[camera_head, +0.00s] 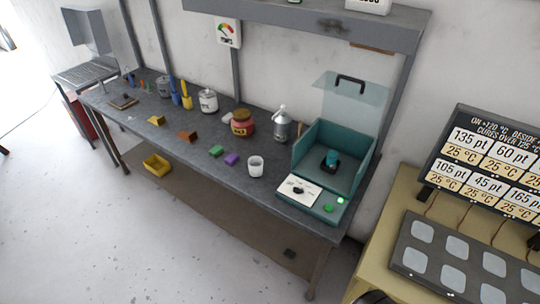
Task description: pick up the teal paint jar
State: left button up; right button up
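A small teal cylinder (333,157), which looks like the teal paint jar, stands in a dark holder (328,168) inside an open teal box-shaped machine (359,181). It is small in the view, so its lid and label cannot be made out. The machine's clear lid (352,97) with a black handle is raised behind it. Its front panel has a dial, a green button (328,208) and a lit green lamp (340,200). Neither of my grippers is in view.
The machine stands at the right end of a long grey workbench (222,176). A shelf (320,24) hangs above. A yellow table (384,243) with a dark panel is at right. The left floor is mostly clear.

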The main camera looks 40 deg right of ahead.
aim_at(332, 158)
jog(key=u, duration=0.35)
jog(key=i, duration=1.7)
jog(key=z, duration=2.15)
